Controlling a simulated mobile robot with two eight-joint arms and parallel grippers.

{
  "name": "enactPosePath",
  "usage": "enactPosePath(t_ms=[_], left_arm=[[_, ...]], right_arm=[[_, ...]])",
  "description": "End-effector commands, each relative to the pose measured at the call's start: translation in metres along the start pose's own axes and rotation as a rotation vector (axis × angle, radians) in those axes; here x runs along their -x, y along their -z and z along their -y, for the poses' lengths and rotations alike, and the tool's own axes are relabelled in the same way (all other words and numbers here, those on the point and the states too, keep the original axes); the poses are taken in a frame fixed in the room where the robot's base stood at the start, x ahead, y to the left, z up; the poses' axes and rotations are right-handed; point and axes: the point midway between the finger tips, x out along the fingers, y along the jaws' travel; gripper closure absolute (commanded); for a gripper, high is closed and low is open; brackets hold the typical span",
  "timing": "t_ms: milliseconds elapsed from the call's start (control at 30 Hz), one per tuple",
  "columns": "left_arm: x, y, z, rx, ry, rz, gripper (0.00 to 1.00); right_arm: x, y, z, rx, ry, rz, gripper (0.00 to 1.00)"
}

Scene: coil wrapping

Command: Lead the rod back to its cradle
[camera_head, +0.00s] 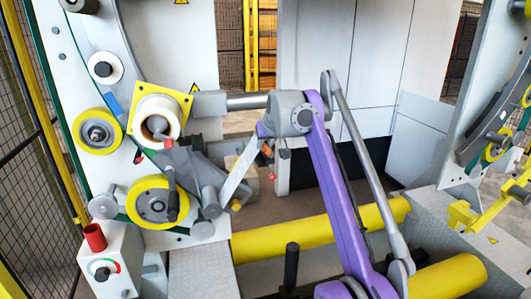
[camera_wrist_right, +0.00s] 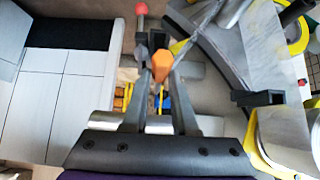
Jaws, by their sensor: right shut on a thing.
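My right gripper (camera_head: 273,153) hangs below the grey wrist joint of my purple arm in the head view. In the right wrist view its two fingers (camera_wrist_right: 160,72) are shut on an orange end piece (camera_wrist_right: 160,66). A thin silvery rod (camera_wrist_right: 197,33) slants up and right from there. In the head view a pale bar (camera_head: 238,173) slants down and left from the gripper; I cannot tell whether it is the same rod. The rod's far end is unclear. I cannot pick out the cradle with certainty. My left gripper is not in view.
The coil machine's white panel stands at left, with a pale spool (camera_head: 158,118) on a yellow plate and yellow-rimmed rollers (camera_head: 152,202). Yellow cylinders (camera_head: 320,228) lie low in front. Pale cabinets (camera_head: 345,65) stand behind.

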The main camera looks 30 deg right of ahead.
Motion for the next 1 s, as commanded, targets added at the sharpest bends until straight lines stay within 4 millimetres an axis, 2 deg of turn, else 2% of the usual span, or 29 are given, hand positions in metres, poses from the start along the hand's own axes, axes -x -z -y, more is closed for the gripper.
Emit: enactPosePath(t_ms=[33, 100, 267, 633, 1000], left_arm=[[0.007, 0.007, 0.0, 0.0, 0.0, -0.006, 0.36], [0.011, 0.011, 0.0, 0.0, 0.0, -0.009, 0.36], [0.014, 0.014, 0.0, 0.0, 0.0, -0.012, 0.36], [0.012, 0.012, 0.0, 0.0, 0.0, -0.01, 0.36], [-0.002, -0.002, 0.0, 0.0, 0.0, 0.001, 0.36]], right_arm=[[0.009, 0.011, 0.0, -0.001, 0.0, -0.003, 1.0], [0.015, 0.016, 0.0, -0.001, 0.0, -0.003, 1.0], [0.019, 0.019, 0.0, -0.001, 0.0, -0.001, 1.0], [0.017, 0.017, 0.0, 0.0, 0.0, 0.0, 1.0], [-0.001, -0.001, -0.001, 0.0, 0.0, 0.002, 1.0]])
